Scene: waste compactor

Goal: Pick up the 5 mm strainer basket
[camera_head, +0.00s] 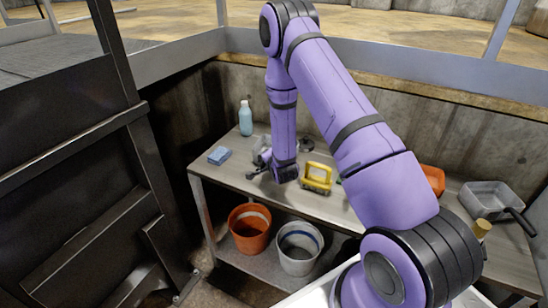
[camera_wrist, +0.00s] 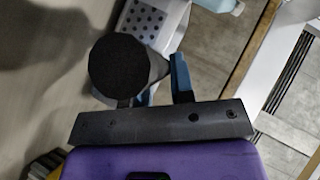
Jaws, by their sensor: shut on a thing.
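In the wrist view, a light grey perforated wall of the strainer basket (camera_wrist: 155,22) shows just beyond my gripper (camera_wrist: 150,78). A round black end piece (camera_wrist: 117,66), apparently the basket's handle, fills the space at the fingers and hides part of them. A blue-edged finger stands on its right. In the head view, the grey basket (camera_head: 262,150) is on the workbench beside my gripper (camera_head: 258,170), partly hidden by my arm. My gripper is low over the bench and shut on the basket, apparently by its handle. I cannot tell whether the basket touches the bench.
On the workbench (camera_head: 345,208) are a blue bottle (camera_head: 246,118), a blue sponge (camera_head: 219,156), a yellow device (camera_head: 317,178), an orange container (camera_head: 433,179) and a grey pan (camera_head: 486,198). An orange bucket (camera_head: 249,238) and a grey bucket (camera_head: 298,262) stand on the lower shelf.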

